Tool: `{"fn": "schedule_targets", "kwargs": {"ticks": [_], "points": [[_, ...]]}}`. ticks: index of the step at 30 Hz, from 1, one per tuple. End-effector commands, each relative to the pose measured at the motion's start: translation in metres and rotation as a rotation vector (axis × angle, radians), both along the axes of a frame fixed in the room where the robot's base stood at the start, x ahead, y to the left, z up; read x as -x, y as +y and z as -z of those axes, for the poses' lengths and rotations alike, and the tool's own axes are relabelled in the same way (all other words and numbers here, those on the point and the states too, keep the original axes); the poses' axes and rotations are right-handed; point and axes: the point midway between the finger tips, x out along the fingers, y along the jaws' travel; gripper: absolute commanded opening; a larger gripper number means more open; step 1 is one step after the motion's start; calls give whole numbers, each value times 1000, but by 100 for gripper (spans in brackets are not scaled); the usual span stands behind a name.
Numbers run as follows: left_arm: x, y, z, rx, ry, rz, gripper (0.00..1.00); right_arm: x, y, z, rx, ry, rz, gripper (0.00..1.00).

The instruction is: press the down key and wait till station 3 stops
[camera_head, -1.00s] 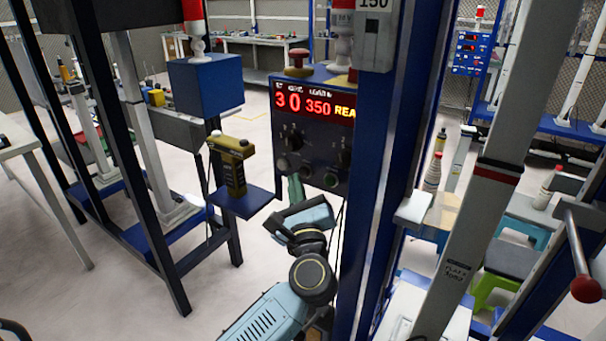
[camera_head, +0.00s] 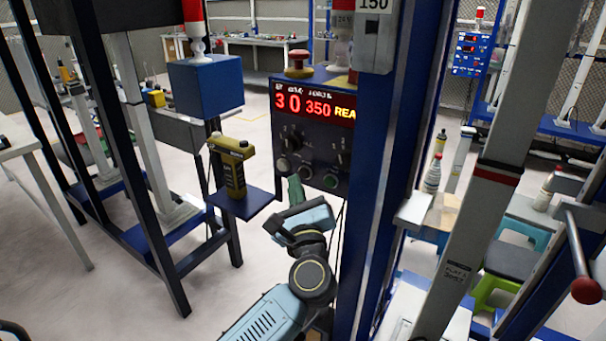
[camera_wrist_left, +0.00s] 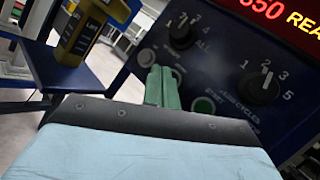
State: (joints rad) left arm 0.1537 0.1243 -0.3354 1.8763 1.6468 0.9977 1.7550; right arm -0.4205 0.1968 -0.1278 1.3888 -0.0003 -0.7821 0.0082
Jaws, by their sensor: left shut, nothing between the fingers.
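The control box (camera_head: 315,135) is dark blue with a red lit display (camera_head: 315,105) reading "3", "0", "350" and "REA", its end cut off by the blue post. Below are rotary knobs and a row of buttons: a pale one (camera_wrist_left: 147,57) at left and a green one (camera_wrist_left: 203,105) further right. I cannot read which is the down key. My left gripper (camera_head: 295,188) is just below the box's face. In the wrist view its green fingers (camera_wrist_left: 161,82) are together and empty, between the pale and green buttons. Contact with a button cannot be told. My right gripper is not in view.
A red mushroom button (camera_head: 298,60) tops the box. A yellow-and-black handheld tool (camera_head: 232,165) stands on a small blue shelf (camera_head: 245,203) left of my gripper. A blue post (camera_head: 390,150) rises close on the right. A red-knobbed lever (camera_head: 585,288) is far right.

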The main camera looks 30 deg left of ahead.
Motion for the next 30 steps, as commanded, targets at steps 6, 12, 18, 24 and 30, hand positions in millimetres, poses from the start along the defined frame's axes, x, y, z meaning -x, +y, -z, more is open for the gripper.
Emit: {"fn": "schedule_targets", "kwargs": {"ticks": [6, 12, 18, 24, 30], "points": [[0, 0, 0, 0, 0, 0, 0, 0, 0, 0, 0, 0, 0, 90], [0, 0, 0, 0, 0, 0, 0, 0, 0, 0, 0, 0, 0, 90], [0, 0, 0, 0, 0, 0, 0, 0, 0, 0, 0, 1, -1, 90], [-1, 0, 0, 0, 0, 0, 0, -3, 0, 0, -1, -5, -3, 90], [-7, 0, 1, 1, 0, -1, 0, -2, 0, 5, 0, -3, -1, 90]]}}
